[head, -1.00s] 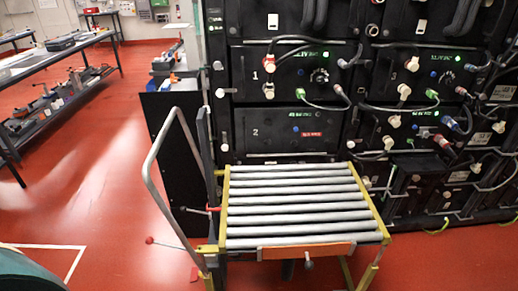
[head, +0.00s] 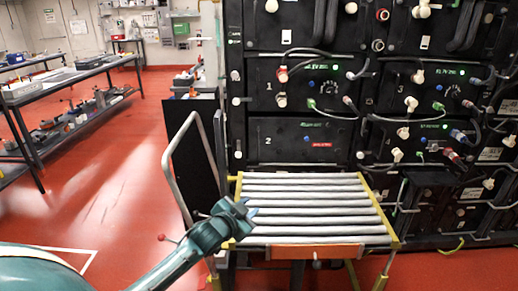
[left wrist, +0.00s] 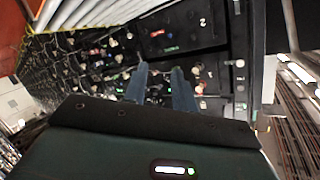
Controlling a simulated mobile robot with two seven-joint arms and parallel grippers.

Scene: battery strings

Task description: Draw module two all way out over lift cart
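Module two (head: 290,143) is a black box with a white "2" and a red label, in the rack's left column below module one. Its face sits flush with the rack front. It also shows upside down in the left wrist view (left wrist: 182,38). The lift cart (head: 310,252) stands in front of the rack, its roller top just below module two. My left gripper (head: 247,210) is over the cart's left front part, away from module two. In the left wrist view its two blue fingers (left wrist: 162,88) stand apart with nothing between them. My right gripper is not in view.
Module one (head: 300,86) sits above, with cables hanging from it. More cabled modules (head: 425,90) fill the right columns. The cart's grey handle (head: 172,165) rises at the left. A bench (head: 75,77) stands far left, with clear red floor between.

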